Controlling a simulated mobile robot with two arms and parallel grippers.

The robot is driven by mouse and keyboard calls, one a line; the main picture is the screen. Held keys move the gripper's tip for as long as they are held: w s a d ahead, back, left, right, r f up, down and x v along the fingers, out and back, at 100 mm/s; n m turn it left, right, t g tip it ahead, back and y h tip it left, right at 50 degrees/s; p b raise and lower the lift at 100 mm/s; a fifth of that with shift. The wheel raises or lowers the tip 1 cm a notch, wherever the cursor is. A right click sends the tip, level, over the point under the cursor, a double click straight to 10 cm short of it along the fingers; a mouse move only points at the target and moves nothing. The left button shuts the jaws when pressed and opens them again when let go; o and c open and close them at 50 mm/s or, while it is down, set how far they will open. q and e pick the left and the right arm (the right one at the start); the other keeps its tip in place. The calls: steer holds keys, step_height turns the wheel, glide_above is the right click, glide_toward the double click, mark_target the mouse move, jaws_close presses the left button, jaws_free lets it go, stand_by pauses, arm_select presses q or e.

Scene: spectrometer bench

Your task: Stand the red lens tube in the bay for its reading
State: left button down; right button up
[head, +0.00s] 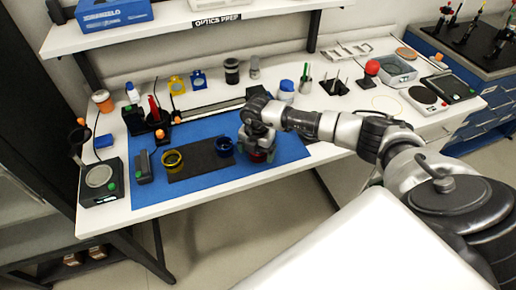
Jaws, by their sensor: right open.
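A dark red piece (259,157), seemingly the red lens tube, shows low under my right gripper (258,148) on the right part of the blue mat (290,150). The hand hides most of it. The right gripper points down at it and is open; I cannot tell whether the fingers touch it. A yellow lens tube (172,160) and a blue lens tube (225,147) stand at the left and right of a dark plate (200,165) on the mat. Which part is the bay is not clear. My left gripper is not in view.
A black block with a red upright piece (153,109) stands at the back left of the mat. A small dark device (143,166) and a round-topped box (101,180) are at left. A red ball (372,67) and scales (424,98) are at right. The mat's front strip is clear.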

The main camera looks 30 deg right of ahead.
steer(key=shift+f, duration=0.2)
steer(key=c, duration=1.1)
steer(key=shift+r, duration=0.15)
steer(key=shift+c, duration=0.2)
